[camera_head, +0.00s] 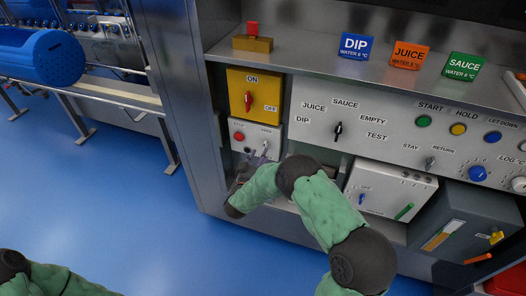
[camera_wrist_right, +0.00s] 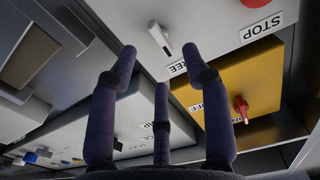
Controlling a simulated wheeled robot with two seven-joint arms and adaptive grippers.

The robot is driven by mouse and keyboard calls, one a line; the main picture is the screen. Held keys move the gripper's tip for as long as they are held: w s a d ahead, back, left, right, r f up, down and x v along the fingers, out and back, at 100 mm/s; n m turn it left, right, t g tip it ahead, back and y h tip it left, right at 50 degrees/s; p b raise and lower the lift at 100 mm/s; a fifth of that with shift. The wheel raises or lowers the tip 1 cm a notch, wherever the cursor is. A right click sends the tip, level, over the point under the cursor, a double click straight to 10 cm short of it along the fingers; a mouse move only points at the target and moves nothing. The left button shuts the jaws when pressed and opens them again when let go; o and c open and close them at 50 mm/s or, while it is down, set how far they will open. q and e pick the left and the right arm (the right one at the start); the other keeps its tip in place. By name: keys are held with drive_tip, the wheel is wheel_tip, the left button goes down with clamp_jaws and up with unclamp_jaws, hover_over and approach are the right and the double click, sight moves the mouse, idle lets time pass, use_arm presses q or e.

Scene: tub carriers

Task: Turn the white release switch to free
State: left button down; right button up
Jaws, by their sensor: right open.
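The white release switch (camera_wrist_right: 160,38) shows in the right wrist view as a short pale lever on a light panel. Its lower end lies near a partly covered label reading "REE" (camera_wrist_right: 177,68). In the head view the switch is not clear, because my right gripper (camera_head: 260,155) is in front of the small white panel (camera_head: 243,139) with the red button. In the wrist view my right gripper (camera_wrist_right: 153,70) is open and empty, its dark fingers spread and pointing towards the switch. I cannot tell contact, but a gap seems to show. My left gripper is out of view.
A yellow box (camera_head: 238,92) with a red switch sits just above the white panel. The blue floor (camera_head: 110,190) to the left is clear.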

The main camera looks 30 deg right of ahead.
sight(265, 145)
drive_tip(key=shift+b+x, duration=0.75)
drive_tip(key=shift+x, duration=1.85)
clamp_jaws()
